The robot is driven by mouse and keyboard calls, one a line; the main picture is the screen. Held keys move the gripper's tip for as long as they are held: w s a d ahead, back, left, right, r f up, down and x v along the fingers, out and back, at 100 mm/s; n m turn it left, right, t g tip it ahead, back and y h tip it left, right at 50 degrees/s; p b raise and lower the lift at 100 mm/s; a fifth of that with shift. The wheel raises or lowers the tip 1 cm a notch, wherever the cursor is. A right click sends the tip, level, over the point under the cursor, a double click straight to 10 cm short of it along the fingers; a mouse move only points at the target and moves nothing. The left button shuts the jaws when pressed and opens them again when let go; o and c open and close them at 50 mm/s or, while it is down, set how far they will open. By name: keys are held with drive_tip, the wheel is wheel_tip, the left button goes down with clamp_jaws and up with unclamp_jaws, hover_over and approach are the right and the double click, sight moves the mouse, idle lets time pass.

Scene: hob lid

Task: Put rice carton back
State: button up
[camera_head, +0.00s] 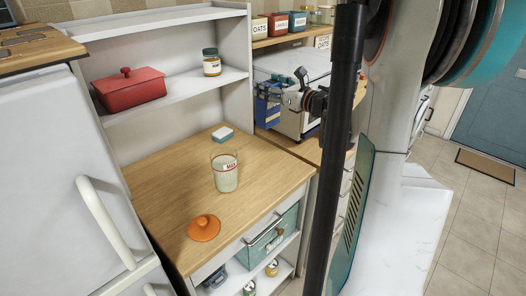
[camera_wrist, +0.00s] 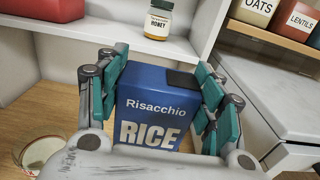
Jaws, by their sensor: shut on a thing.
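The blue rice carton (camera_wrist: 152,100), lettered "Risacchio RICE", stands upright in the wrist view between the teal finger pads of my gripper (camera_wrist: 163,88). My gripper is shut on it from both sides. In the head view the carton (camera_head: 265,112) shows as a small blue shape beside the white stove, partly hidden by my gripper (camera_head: 272,94). It is above the right end of the wooden counter. The carton's lower part is hidden by my gripper in the wrist view. I cannot tell whether it touches the counter.
A shelf (camera_head: 190,86) holds a red lidded dish (camera_head: 130,90) and a honey jar (camera_head: 211,63). The counter (camera_head: 165,180) bears a glass jar (camera_head: 225,172), a sponge (camera_head: 222,134) and an orange lid (camera_head: 204,228). Canisters (camera_head: 278,24) line a wooden shelf above the white stove (camera_head: 295,75).

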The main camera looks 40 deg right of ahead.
wheel_tip(320, 180, down, 19)
drive_tip(key=b, duration=0.6)
drive_tip(key=shift+r, duration=0.15)
drive_tip(key=shift+b, duration=0.3)
drive_tip(key=o, duration=1.9)
drive_tip(key=s+d+p, duration=0.1)
drive_tip(key=s+p, duration=0.1)
drive_tip(key=s, duration=1)
